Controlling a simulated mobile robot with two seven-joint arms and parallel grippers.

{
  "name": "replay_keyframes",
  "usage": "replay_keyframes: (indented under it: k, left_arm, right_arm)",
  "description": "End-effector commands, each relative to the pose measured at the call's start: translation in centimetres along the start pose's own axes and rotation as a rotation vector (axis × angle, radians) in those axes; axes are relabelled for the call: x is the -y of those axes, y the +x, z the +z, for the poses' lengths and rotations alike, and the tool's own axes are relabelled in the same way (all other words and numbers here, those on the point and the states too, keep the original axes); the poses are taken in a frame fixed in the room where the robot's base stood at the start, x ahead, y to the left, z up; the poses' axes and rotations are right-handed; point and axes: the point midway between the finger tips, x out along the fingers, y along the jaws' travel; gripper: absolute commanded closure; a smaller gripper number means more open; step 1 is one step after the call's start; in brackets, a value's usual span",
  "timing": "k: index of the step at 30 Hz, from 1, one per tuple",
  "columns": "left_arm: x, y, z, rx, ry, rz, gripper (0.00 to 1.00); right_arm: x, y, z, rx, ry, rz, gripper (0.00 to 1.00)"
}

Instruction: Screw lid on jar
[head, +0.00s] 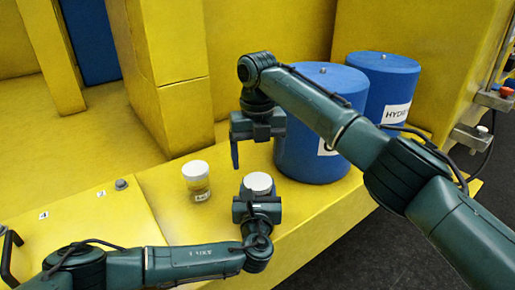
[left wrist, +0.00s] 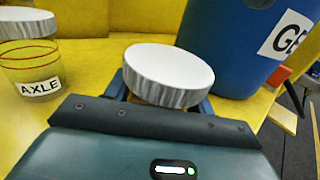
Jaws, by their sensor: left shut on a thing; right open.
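A white lid (head: 258,183) with a ridged rim sits at my left gripper (head: 257,203), near the front edge of the yellow surface. In the left wrist view the lid (left wrist: 168,75) is on top of a jar held between the fingers of my left gripper (left wrist: 162,104). Most of that jar's body is hidden, and I cannot tell how tightly the lid sits. My right gripper (head: 258,148) is open and empty, pointing down above and behind the lid, apart from it. One of its fingers shows clearly at the left.
A second jar (head: 197,188) with a white lid stands to the left; its label reads AXLE in the left wrist view (left wrist: 32,78). Blue drums (head: 303,165) (head: 388,85) stand behind right. A knob (head: 121,184) and black handle (head: 10,255) are at left.

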Motion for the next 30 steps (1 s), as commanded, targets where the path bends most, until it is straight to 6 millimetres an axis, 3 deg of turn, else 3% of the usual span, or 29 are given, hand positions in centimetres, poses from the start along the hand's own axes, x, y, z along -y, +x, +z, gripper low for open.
replay_keyframes:
  k: [6, 12, 24, 30]
  left_arm:
    - [0.0, 0.0, 0.0, 0.001, 0.000, 0.000, 1.00]
    - [0.0, 0.0, 0.0, 0.001, 0.000, 0.000, 1.00]
    - [0.0, 0.0, 0.0, 0.000, 0.000, 0.000, 1.00]
    - [0.0, 0.0, 0.0, 0.000, 0.000, 0.000, 1.00]
  right_arm:
    - [0.1, 3.6, -0.1, -0.003, 0.002, 0.001, 0.21]
    - [0.0, 5.8, 0.0, -0.001, 0.002, 0.001, 0.21]
    - [0.0, 6.3, 0.0, 0.000, 0.002, 0.001, 0.22]
    - [0.0, 6.3, 0.0, 0.001, 0.002, 0.001, 0.38]
